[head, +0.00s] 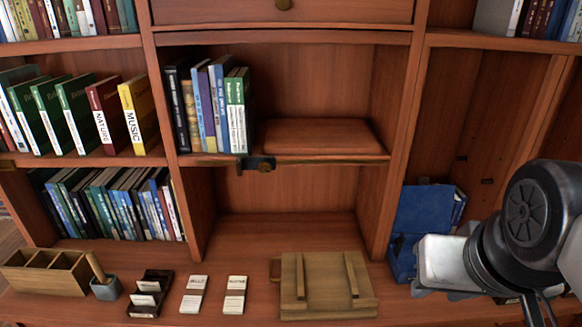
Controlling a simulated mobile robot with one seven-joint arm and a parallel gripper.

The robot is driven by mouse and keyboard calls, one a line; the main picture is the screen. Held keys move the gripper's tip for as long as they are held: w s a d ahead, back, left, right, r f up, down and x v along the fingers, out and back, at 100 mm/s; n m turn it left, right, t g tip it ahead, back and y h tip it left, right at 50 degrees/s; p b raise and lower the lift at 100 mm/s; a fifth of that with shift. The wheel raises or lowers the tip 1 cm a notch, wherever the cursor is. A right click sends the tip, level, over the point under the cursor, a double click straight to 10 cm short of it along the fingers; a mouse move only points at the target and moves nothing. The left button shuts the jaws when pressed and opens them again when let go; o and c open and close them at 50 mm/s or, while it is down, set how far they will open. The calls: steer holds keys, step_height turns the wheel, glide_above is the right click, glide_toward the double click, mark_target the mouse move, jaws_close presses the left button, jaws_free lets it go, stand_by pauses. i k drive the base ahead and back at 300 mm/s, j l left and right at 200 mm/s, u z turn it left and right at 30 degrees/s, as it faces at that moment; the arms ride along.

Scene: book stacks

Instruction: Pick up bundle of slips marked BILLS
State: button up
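Two small bundles of white slips lie flat on the wooden desk (225,258). The right bundle (235,295) has a dark label that is too small to read surely. My gripper (442,262) shows as a pale block at the right, in front of a blue case, well to the right of both bundles. Its fingers cannot be made out, so I cannot tell whether it is open or shut.
Left of the bundles stand a dark card holder (151,294), a grey cup (106,289) and a wooden divided box (47,272). A wooden board (325,285) lies to their right. The blue case (421,212) stands farther right. Bookshelves (395,130) rise behind.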

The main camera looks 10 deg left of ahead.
mark_target(192, 299)
steer(key=j, duration=0.75)
steer(key=k+j+z, duration=0.1)
steer(key=j, duration=0.65)
steer(key=k+j, duration=0.1)
steer(key=j, duration=0.65)
steer(key=i+z, duration=0.05)
